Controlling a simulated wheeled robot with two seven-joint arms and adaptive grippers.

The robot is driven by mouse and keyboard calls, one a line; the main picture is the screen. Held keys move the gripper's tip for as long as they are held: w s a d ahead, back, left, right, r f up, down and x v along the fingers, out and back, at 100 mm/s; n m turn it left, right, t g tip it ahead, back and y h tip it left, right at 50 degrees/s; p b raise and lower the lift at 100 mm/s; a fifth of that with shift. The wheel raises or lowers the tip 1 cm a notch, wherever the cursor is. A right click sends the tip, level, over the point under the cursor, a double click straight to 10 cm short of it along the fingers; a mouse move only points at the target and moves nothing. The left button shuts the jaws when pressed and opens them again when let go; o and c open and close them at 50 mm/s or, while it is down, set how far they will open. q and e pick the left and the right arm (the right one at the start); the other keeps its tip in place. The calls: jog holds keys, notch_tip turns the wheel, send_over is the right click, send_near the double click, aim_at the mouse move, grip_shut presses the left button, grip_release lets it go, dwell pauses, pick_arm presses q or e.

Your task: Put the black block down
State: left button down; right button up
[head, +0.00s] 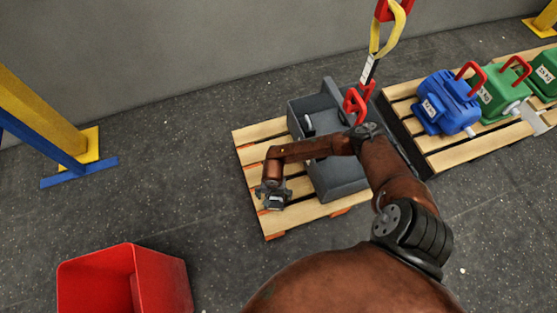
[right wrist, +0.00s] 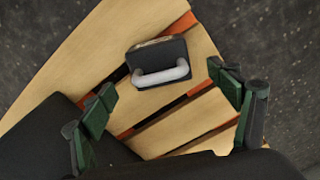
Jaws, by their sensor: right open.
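The black block (right wrist: 150,58) with a pale grey handle rests on the slats of the wooden pallet (right wrist: 85,60) in the right wrist view. My right gripper (right wrist: 170,95) is open, with its green-padded fingers spread wide apart on either side of the view. The block lies beyond the fingertips and neither finger touches it. In the head view my right gripper (head: 273,196) is low over the near left part of the pallet (head: 247,137). The block is hard to tell from the gripper there. My left gripper is not in view.
A grey box-like body (head: 345,178) stands on the same pallet, beside my right arm. A red hook (head: 356,104) on a yellow sling (head: 388,38) hangs above it. Blue (head: 445,104) and green (head: 499,94) weights sit on another pallet. A red bin (head: 95,270) stands at lower left.

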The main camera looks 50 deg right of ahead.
notch_tip(320, 180, up, 4)
jog(key=shift+r+p, duration=0.15)
jog(key=shift+p, duration=0.55)
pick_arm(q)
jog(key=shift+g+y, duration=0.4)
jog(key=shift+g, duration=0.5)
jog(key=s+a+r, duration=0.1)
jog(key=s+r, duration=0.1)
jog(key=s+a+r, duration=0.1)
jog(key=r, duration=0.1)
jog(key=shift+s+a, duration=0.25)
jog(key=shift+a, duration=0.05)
